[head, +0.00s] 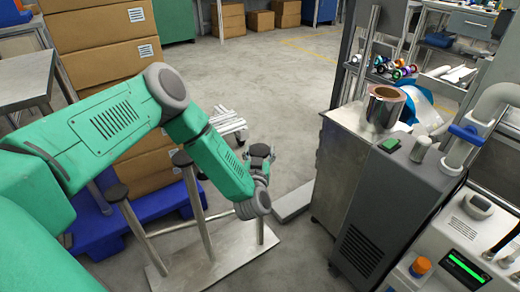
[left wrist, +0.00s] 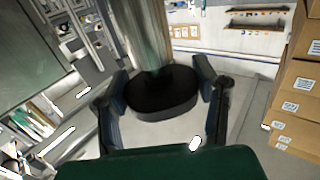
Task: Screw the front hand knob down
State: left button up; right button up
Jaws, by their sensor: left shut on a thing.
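A thick steel post (left wrist: 140,35) runs from the knob. My right gripper is not in view.
The stand's base plate (head: 215,262) carries tilted posts with other black caps (head: 117,192). Cardboard boxes (head: 105,58) are stacked behind my arm. Floor (head: 275,85) beyond is free.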

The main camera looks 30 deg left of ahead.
pick_arm(q)
jog(key=shift+r+m+t+h+p, duration=0.2)
jog(key=shift+m+t+h+p, duration=0.4)
jog(key=shift+h, duration=0.4)
jog(key=m+h+p, duration=0.1)
jog(key=m+h, duration=0.1)
jog(key=shift+f+t+h, duration=0.1)
jog(key=shift+t+h, duration=0.2)
jog(key=m+h, duration=0.2)
jog(key=h, duration=0.1)
jog(key=shift+f+p, duration=0.1)
jog(key=shift+p, duration=0.2)
jog(key=shift+m+h, duration=1.2)
jog(key=shift+h, duration=0.8)
jog(key=shift+w+h, duration=0.1)
jog(key=shift+h, duration=0.2)
jog(key=o, duration=1.2)
